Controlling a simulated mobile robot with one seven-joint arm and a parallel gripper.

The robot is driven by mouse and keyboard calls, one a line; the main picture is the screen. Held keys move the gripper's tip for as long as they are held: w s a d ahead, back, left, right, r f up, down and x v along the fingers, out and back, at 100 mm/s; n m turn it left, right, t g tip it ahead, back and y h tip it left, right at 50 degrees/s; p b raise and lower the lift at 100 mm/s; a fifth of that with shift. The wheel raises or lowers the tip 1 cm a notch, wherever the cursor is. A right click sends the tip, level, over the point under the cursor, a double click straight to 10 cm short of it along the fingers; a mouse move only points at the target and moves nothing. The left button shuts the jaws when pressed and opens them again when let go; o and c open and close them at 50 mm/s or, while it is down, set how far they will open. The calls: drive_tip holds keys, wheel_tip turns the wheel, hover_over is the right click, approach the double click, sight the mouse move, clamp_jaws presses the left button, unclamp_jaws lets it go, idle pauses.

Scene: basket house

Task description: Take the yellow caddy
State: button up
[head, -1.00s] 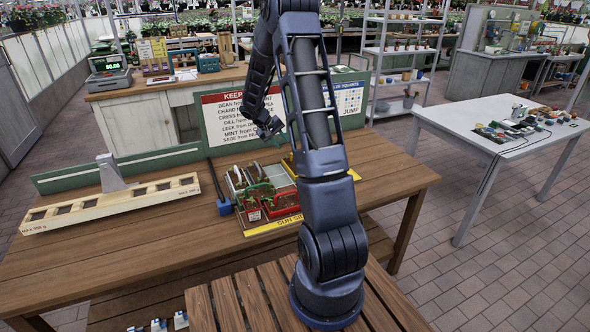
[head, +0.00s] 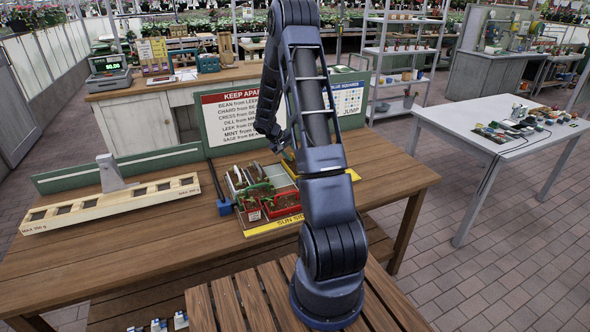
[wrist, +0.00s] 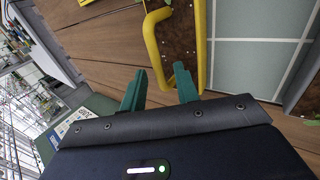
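The yellow caddy shows in the wrist view as a bent yellow handle (wrist: 152,45) beside a dark, soil-like surface with a yellow edge. My gripper (wrist: 160,74) is open, its two green fingers apart at the near end of the handle. The handle's end reaches the gap between the fingers; I cannot tell whether they touch it. The rest of the caddy and most of my gripper are hidden there.
Red (head: 284,204) and green (head: 256,193) planted caddies stand close by on the wooden table (head: 150,250). A sign board (head: 235,122) rises behind them. A long cream weighing rack (head: 110,204) lies at the left. The table's front left is clear.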

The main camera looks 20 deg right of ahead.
drive_tip(key=x, duration=0.2)
drive_tip(key=shift+d+f, duration=0.25)
clamp_jaws()
drive_tip(key=shift+r, duration=0.1)
